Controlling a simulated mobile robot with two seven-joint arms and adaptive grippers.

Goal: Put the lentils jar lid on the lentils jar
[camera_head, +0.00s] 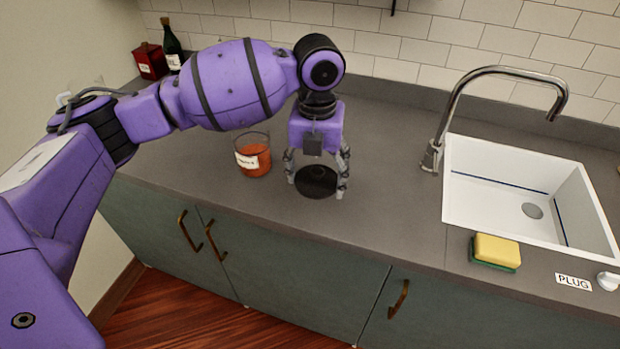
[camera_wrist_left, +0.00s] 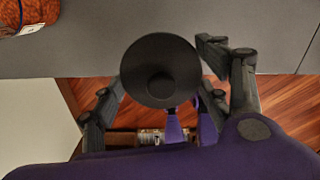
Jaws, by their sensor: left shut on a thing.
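The lentils jar (camera_head: 254,161) is a clear glass with orange contents and a white label, standing upright on the counter with no lid on it. Part of it shows at the top left of the left wrist view (camera_wrist_left: 28,14). The lentils jar lid (camera_head: 316,181) is a dark round disc with a small knob, seen face-on in the left wrist view (camera_wrist_left: 160,70). My left gripper (camera_head: 317,187) points down and is shut on the lid, to the right of the jar and apart from it. My right gripper is not in view.
A white sink (camera_head: 505,190) with a tall faucet (camera_head: 470,100) is at the right. A yellow and green sponge (camera_head: 496,251) lies near the front edge. A red canister (camera_head: 149,61) and a dark bottle (camera_head: 173,48) stand at the back left.

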